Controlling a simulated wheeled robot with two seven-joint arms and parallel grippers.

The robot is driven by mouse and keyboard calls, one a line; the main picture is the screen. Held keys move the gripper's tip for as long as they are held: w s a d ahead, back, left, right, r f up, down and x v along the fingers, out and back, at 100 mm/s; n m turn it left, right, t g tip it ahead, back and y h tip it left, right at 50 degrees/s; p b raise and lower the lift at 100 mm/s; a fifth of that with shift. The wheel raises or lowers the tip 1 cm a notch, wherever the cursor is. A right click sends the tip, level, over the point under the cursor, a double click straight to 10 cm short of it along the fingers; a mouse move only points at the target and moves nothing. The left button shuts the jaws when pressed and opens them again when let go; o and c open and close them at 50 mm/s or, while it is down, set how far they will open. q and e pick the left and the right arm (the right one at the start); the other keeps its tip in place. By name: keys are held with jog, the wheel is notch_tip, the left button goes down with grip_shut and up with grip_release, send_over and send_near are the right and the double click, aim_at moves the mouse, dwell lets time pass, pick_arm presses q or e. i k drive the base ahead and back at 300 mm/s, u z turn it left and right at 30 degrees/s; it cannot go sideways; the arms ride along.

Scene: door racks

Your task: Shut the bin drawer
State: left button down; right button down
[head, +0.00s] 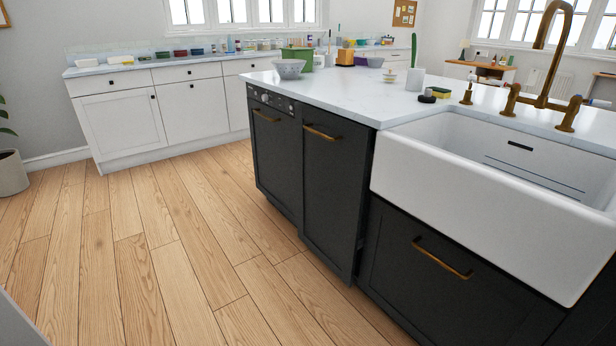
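A tall dark front with a brass bar handle (320,133), which looks like the bin drawer (330,200), is in the kitchen island between the dishwasher and the sink. Its front seems to stand a little forward of the cabinet on its right, with a dark side strip showing along its right edge. How far it is pulled out is hard to tell, and its inside is hidden. Neither of my grippers is in the head view.
The dishwasher (274,160) adjoins it on the left. A white sink (480,200) juts out on the right, above a dark drawer (420,285) with a brass handle. The wooden floor (190,250) in front is clear. White cabinets (120,120) stand behind.

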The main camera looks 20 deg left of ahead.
aim_at(334, 191)
jog(key=z, duration=0.1)
jog(key=k, duration=0.25)
jog(key=u, duration=0.75)
jog(key=i, duration=0.85)
jog(key=z, duration=0.5)
jog(key=i, duration=0.75)
jog(key=z, duration=0.75)
